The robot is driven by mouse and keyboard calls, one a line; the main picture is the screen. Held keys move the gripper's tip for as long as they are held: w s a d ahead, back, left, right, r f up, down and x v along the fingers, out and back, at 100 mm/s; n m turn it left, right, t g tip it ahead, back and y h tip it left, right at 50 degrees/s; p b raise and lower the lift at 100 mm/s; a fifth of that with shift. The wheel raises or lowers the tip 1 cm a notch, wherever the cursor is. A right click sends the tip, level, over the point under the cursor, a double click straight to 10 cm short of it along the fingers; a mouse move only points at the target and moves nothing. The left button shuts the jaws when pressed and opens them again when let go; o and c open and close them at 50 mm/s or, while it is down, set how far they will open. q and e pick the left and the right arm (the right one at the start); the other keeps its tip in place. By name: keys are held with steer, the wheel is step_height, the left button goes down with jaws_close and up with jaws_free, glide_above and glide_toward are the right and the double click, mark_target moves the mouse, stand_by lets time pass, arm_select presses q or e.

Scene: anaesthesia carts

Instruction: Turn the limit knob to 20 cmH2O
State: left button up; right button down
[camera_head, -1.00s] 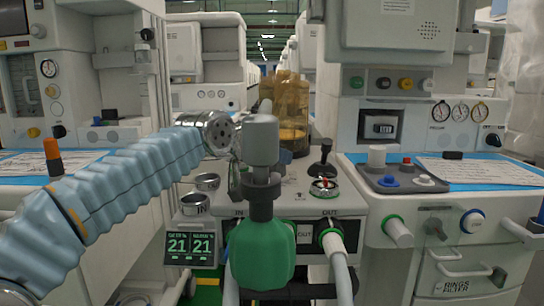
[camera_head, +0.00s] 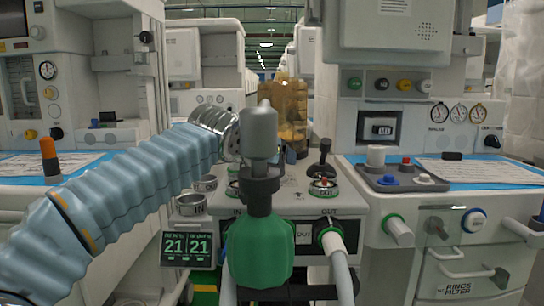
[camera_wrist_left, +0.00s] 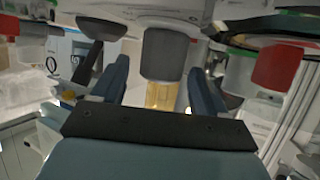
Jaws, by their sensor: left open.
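A round dial with a red and green marked top (camera_head: 323,188) sits on the white machine top in the head view; its lettering is too small to read. A second dial (camera_head: 232,188) is partly hidden behind the grey post. I cannot tell which is the limit knob. My left arm comes in from the left, and its gripper is mostly hidden behind the grey post (camera_head: 259,135) above the green bag (camera_head: 260,250). In the left wrist view my left gripper (camera_wrist_left: 158,88) is open, with a grey cylinder (camera_wrist_left: 166,52) beyond its fingers. My right gripper is not in view.
A black-topped lever (camera_head: 321,158) stands behind the marked dial. Amber canisters (camera_head: 288,115) stand farther back. A small display (camera_head: 187,248) reads 21 and 21. White hoses (camera_head: 341,268) run from the machine's front ports. A red knob (camera_wrist_left: 278,66) shows in the left wrist view.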

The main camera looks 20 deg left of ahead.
arm_select(q)
steer(key=v, duration=0.5)
steer(key=shift+s+a+b, duration=0.1)
steer(key=shift+s+b, duration=0.2)
steer(key=shift+b, duration=0.1)
steer(key=s+a+b, duration=0.1)
steer(key=s, duration=1)
steer(key=shift+s+a, duration=0.2)
steer(key=shift+a, duration=0.05)
